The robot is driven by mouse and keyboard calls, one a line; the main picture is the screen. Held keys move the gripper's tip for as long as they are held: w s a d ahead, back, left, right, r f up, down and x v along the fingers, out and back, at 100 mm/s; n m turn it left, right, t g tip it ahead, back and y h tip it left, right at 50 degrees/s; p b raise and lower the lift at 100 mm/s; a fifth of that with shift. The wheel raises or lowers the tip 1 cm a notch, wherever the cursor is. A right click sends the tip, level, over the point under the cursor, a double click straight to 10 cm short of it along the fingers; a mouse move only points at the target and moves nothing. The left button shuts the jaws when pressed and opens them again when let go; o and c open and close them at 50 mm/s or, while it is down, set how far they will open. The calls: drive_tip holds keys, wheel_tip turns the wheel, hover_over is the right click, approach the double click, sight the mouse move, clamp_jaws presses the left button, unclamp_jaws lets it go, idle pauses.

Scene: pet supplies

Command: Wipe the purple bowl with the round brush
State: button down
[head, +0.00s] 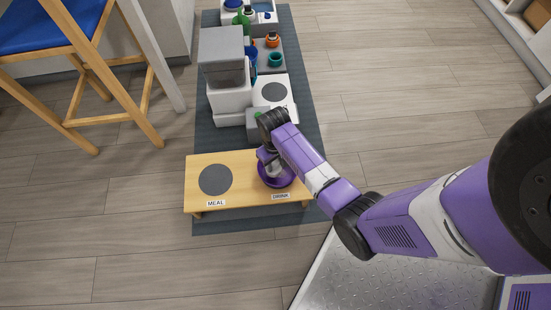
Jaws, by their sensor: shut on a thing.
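The purple bowl (276,183) sits on the right part of the low wooden stand, by the label reading something like DRINK. My gripper (268,162) points down over the bowl and is shut on a small greyish thing, which I take to be the round brush. My gripper and arm hide most of the brush and part of the bowl. I cannot tell whether the brush touches the bowl.
The low wooden stand (240,199) has a grey disc (215,179) by the MEAL label. Behind it on the dark mat (313,110) stand a grey and white dispenser (226,75), a teal bowl (275,60) and an orange thing (272,40). A blue-seated stool (60,40) stands left.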

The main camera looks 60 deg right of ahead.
drive_tip(key=shift+r+p, duration=1.9)
drive_tip(key=shift+r, duration=0.2)
